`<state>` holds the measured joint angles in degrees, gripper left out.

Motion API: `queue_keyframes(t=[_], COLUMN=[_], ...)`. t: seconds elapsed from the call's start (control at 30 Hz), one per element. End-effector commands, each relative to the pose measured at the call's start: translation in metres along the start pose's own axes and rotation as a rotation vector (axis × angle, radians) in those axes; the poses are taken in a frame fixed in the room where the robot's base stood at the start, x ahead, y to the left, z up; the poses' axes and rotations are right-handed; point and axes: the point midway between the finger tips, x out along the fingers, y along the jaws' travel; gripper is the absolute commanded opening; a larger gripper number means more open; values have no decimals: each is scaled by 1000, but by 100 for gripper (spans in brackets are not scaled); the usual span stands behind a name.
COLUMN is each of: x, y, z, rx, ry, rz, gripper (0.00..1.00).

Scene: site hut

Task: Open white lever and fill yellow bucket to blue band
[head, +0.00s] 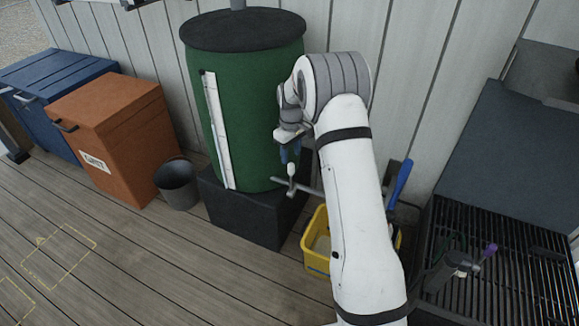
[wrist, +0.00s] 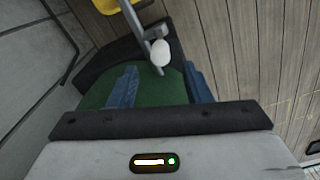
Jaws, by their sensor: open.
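The green barrel (head: 255,110) stands on a black block with a tap (head: 291,186) low on its right. In the wrist view the white lever (wrist: 160,52) shows as a rounded white end beside the tap's metal pipe (wrist: 133,20). My gripper (head: 290,163) is just above the tap. It is open and empty; its blue fingers are apart in the wrist view (wrist: 160,82), with the lever just beyond them. The yellow bucket (head: 316,262) stands on the deck below, partly hidden by my arm; a corner shows in the wrist view (wrist: 112,4). I cannot clearly make out its blue band or contents.
A grey bin (head: 178,186), an orange box (head: 115,135) and a blue box (head: 55,90) stand left of the barrel. A grill (head: 510,270) is at the right. A blue-handled tool (head: 401,184) stands behind my arm. The deck at front left is clear.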

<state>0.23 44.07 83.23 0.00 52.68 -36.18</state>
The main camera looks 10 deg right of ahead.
Motion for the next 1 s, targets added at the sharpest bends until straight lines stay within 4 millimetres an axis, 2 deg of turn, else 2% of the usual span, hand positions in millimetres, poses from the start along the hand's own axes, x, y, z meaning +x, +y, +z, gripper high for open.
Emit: queue_keyframes(t=[0.03,0.1,0.33,0.7,1.0], x=[12,25,53,59,59], y=[-1,-1,-1,-1,-2], z=[1,1,0,0,0], rx=[0,0,0,0,0], ry=[-2,-3,-2,0,0], rz=[-2,-2,-1,0,0], gripper=[44,44,44,44,21])
